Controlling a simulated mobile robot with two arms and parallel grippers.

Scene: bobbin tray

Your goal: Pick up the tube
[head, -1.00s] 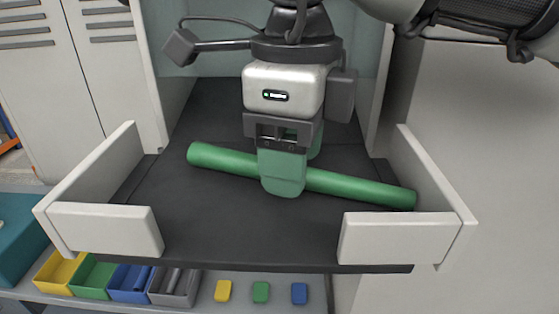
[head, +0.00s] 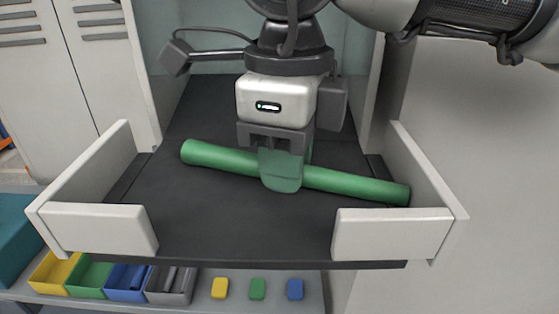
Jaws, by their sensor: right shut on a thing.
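A long green tube (head: 355,186) lies across the dark open tray (head: 240,232), slanting from upper left to lower right. My right gripper (head: 281,172) comes down from above and is shut on the tube near its middle. One green finger pad covers the front of the tube there. I cannot tell whether the tube is touching the tray floor. My left gripper is not in view.
The tray has white side walls and two white front lips (head: 392,234) with a gap between them. Below it, a shelf holds yellow, green, blue and grey bins (head: 62,273) and small yellow, green and blue blocks (head: 258,289). White lockers (head: 98,75) stand at left.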

